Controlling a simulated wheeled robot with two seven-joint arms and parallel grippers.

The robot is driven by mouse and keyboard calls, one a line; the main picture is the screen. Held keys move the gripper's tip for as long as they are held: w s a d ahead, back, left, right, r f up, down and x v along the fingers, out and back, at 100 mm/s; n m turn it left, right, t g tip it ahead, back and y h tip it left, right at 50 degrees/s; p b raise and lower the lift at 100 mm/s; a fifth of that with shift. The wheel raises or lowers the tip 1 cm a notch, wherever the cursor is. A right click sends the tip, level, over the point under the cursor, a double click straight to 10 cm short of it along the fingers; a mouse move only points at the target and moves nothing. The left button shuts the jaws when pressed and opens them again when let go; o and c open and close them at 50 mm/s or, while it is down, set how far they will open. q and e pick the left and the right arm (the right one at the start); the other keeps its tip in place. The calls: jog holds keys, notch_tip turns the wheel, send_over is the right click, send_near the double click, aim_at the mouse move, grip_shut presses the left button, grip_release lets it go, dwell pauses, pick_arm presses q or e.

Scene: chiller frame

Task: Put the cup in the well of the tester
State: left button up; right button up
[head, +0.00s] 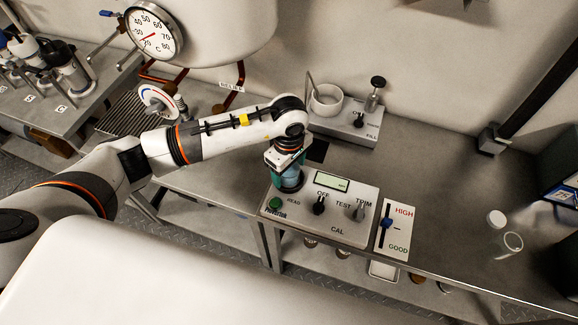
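The tester (333,232) is a light grey box on the bench, with a display, OFF, TEST, TRIM and CAL markings and a green READ button. My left gripper (287,168) points down over the tester's upper left corner. My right gripper is out of view.
A FILL station (349,127) with a white round vessel (326,101) stands behind. A HIGH/GOOD slider panel (393,230) adjoins the tester's right side. A clear glass (508,244) and a white round piece (496,218) are further right. The bench between is clear.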

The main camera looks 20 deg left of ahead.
pick_arm(q)
jog(key=shift+r+p, duration=0.3)
jog(key=shift+p, duration=0.05)
notch_tip(320, 180, up, 12)
jog(key=b, duration=0.2)
jog(key=shift+f+b, duration=0.15)
jog(key=shift+b, duration=0.15)
dwell(1.5)
